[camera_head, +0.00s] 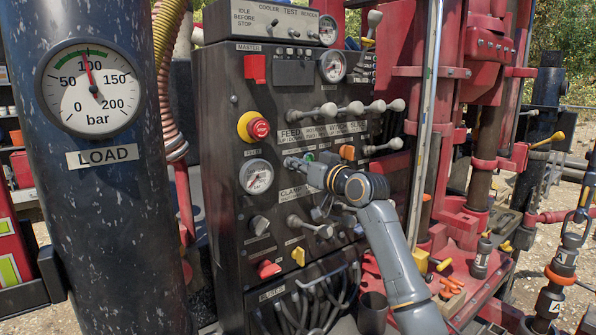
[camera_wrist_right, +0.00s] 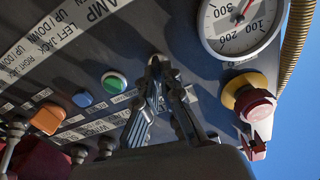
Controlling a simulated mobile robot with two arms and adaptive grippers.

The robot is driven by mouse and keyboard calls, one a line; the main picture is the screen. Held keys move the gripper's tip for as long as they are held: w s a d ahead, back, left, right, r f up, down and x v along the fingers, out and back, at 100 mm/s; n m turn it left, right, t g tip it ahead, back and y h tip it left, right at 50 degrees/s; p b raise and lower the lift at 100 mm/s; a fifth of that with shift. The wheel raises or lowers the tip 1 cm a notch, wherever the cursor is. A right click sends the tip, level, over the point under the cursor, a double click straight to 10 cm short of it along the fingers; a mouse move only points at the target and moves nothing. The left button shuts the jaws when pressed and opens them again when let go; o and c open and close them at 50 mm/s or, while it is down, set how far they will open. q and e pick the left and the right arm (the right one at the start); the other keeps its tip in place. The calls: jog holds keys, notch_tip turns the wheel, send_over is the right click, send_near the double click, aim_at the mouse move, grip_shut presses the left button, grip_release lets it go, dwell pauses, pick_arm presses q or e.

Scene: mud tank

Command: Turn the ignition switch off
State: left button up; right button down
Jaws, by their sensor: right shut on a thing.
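My right gripper (camera_head: 292,163) reaches the front of the dark control panel (camera_head: 232,130), just right of the round gauge and beside a green button. In the right wrist view its fingers (camera_wrist_right: 160,68) are closed together against the panel between the green button (camera_wrist_right: 114,83) and the emergency stop (camera_wrist_right: 255,105). The fingers are shut on a small control there, taken to be the ignition switch. The fingers hide it almost wholly, so its position cannot be read. My left gripper is not in view.
A red emergency stop (camera_head: 258,128) on a yellow base and a gauge (camera_head: 256,176) sit close to the gripper. Several levers (camera_head: 355,108) stick out at the right. Below are a black knob (camera_head: 259,224) and a yellow switch (camera_head: 298,256). A dark cylinder (camera_head: 105,215) stands at left.

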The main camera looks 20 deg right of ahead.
jog(key=shift+f+n, duration=0.1)
jog(key=shift+n, duration=0.9)
jog(key=c, duration=1.5)
grip_release()
jog(key=shift+w+a, duration=0.1)
jog(key=v, duration=1.2)
